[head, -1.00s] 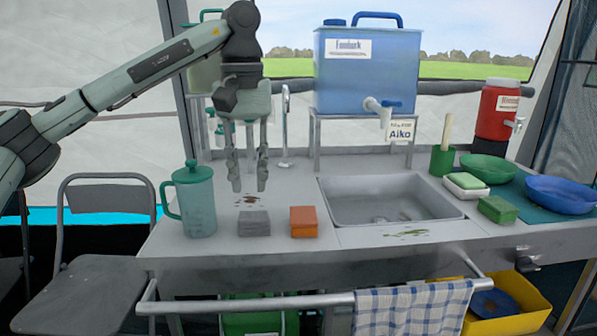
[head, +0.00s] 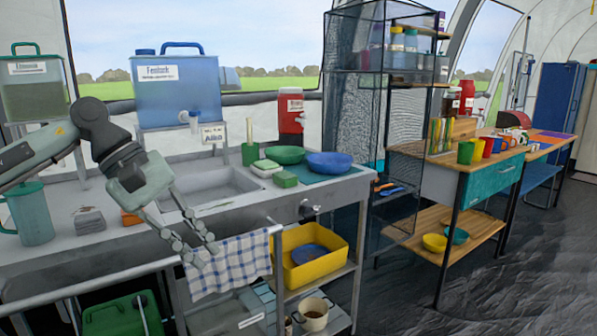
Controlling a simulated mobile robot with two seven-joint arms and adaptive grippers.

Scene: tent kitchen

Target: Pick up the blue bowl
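The blue bowl (head: 329,163) sits on a dark green mat (head: 322,178) at the right end of the counter, beside a green bowl (head: 285,155). My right gripper is not in view.
A yellow bin (head: 337,262) holding a blue dish is below. Dark floor is open at right.

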